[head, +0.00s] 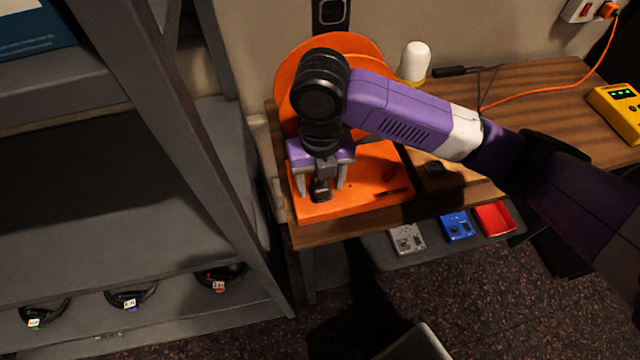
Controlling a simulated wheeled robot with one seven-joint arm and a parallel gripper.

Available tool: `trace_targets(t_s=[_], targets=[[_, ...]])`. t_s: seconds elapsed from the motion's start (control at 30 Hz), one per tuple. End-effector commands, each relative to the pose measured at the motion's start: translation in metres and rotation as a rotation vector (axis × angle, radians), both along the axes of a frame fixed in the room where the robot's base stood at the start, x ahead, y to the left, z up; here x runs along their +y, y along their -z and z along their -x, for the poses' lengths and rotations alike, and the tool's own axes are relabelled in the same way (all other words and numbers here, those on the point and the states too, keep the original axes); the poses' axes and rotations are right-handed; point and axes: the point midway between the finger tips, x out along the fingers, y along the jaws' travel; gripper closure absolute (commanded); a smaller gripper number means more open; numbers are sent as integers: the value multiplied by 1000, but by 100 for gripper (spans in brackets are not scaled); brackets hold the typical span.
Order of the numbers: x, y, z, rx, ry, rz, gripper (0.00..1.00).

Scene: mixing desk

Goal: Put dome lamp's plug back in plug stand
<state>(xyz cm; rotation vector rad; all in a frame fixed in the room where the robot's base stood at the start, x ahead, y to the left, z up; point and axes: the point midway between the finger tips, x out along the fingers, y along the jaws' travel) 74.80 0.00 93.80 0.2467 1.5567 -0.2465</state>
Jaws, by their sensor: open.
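A white dome lamp (414,58) with a yellow base stands at the back of the wooden desk, right of my arm. My gripper (322,186) points down over an orange base plate (375,185) at the desk's left end. Its two grey fingers are apart. A small black piece (321,191) shows between or just in front of them, low at the plate; I cannot tell whether it is the plug or whether the fingers touch it. I cannot make out for certain which thing is the plug stand. My wrist hides part of the plate.
A large orange disc (352,48) stands upright behind my wrist. A grey shelf rack (175,120) stands close on the left. A yellow device (617,112) and an orange cable (545,97) are at right. Blue (456,226) and red (493,219) items lie below the desk's front edge.

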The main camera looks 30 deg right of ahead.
Motion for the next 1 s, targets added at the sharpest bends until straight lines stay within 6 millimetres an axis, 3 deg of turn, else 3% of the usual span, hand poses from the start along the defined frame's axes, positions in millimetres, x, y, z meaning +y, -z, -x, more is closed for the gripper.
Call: trace_targets(t_s=[0.23,0.53,1.0], targets=[[0,0,0,0,0,0,42],[0,0,0,0,0,0,100],[0,-6,0,0,0,0,100]])
